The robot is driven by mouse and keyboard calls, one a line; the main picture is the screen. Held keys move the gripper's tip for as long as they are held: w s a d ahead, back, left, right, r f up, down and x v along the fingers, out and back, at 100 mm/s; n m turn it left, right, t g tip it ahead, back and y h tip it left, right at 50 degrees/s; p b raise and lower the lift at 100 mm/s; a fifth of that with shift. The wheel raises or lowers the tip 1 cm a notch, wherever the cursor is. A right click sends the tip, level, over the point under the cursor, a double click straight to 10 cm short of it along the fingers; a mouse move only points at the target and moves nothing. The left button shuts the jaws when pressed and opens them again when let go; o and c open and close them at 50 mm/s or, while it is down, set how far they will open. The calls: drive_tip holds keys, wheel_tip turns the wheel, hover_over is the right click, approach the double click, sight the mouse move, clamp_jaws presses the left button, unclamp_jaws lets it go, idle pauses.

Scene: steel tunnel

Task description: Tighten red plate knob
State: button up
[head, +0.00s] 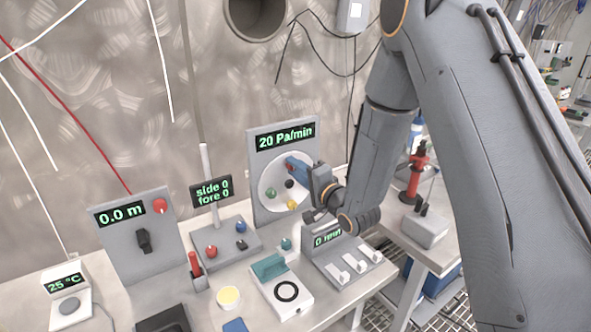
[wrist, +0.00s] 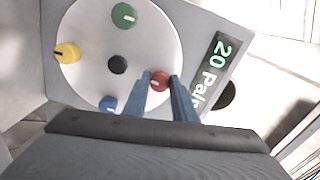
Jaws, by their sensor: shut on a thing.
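The red plate knob (wrist: 160,82) sits on a round white plate (wrist: 88,83) in the wrist view. My gripper (wrist: 159,79) is shut on it, one blue finger on each side. A pale mark shows on the knob's face. In the head view my gripper (head: 292,163) reaches the upper part of the white plate (head: 269,179) from the right and mostly hides the red knob. The plate is on an upright grey panel (head: 262,212) whose display (head: 286,136) reads 20 Pa/min.
The plate also bears a green knob (wrist: 124,15), a yellow knob (wrist: 67,53), a blue knob (wrist: 108,104) close to my left finger, and a black centre knob (wrist: 118,64).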

drive_tip(key=shift+d+f, duration=0.1)
drive_tip(key=o, duration=1)
drive_tip(key=shift+o, duration=0.2)
drive_tip(key=b+v, duration=0.2)
drive_tip(key=v, duration=0.5)
drive_tip(key=shift+s+d, duration=0.25)
drive_tip(key=shift+s, duration=0.1)
drive_tip(key=shift+d, duration=0.1)
